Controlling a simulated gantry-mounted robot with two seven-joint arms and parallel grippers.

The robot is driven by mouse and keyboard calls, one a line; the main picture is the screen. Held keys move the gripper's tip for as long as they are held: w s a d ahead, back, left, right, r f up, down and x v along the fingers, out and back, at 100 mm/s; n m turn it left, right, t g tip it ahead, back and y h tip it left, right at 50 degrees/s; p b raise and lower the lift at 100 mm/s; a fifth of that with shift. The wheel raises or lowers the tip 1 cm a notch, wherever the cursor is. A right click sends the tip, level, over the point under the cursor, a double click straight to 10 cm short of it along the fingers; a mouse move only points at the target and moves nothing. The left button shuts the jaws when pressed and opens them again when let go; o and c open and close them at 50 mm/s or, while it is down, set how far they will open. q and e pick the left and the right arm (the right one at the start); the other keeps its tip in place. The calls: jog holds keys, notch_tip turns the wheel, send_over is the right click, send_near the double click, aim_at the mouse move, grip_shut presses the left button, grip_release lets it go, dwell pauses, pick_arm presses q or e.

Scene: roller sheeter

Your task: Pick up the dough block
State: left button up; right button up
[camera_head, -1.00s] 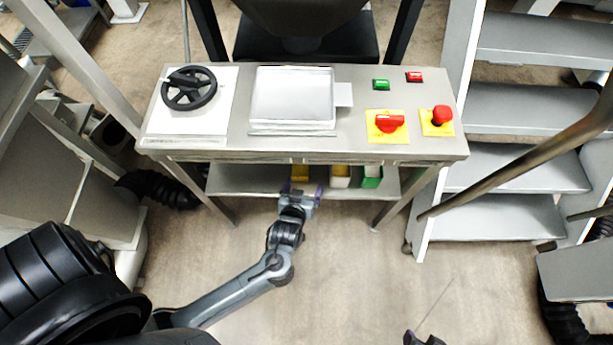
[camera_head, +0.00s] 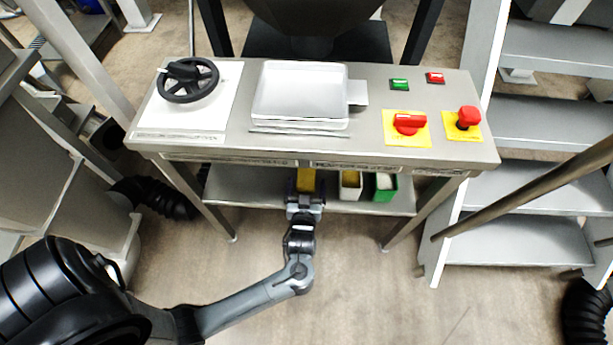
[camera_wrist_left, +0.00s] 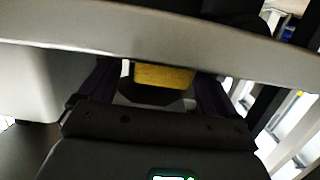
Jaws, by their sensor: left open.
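A yellow block-shaped thing (camera_head: 306,179) is on the lower shelf under the machine top. I cannot tell whether it is the dough block or a container. My left gripper (camera_head: 305,191) is open at its near side, with the fingers pointing toward the shelf. In the left wrist view the yellow thing (camera_wrist_left: 163,75) shows ahead between the two dark fingers (camera_wrist_left: 153,88). Its upper part is hidden by the table edge. Contact with the fingers cannot be made out. My right gripper is out of view.
A white container (camera_head: 350,190) and a green container (camera_head: 385,193) stand to the right on the lower shelf (camera_head: 240,188). The steel table top (camera_head: 370,148) overhangs the gripper. A white tray (camera_head: 300,95), handwheel (camera_head: 187,80) and red knobs sit on top.

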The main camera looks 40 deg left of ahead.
aim_at(307, 179)
pick_arm(q)
jog(key=b+x, duration=0.2)
jog(key=x, duration=0.2)
jog(key=shift+a+b, duration=0.15)
jog(key=shift+b, duration=0.25)
jog(key=shift+w+a+r, duration=0.15)
jog(key=shift+w+a, duration=0.05)
jog(key=shift+w, duration=0.1)
jog(key=shift+s+d, duration=0.1)
jog(key=shift+c, duration=1)
jog(key=c, duration=1)
jog(key=shift+c, duration=0.2)
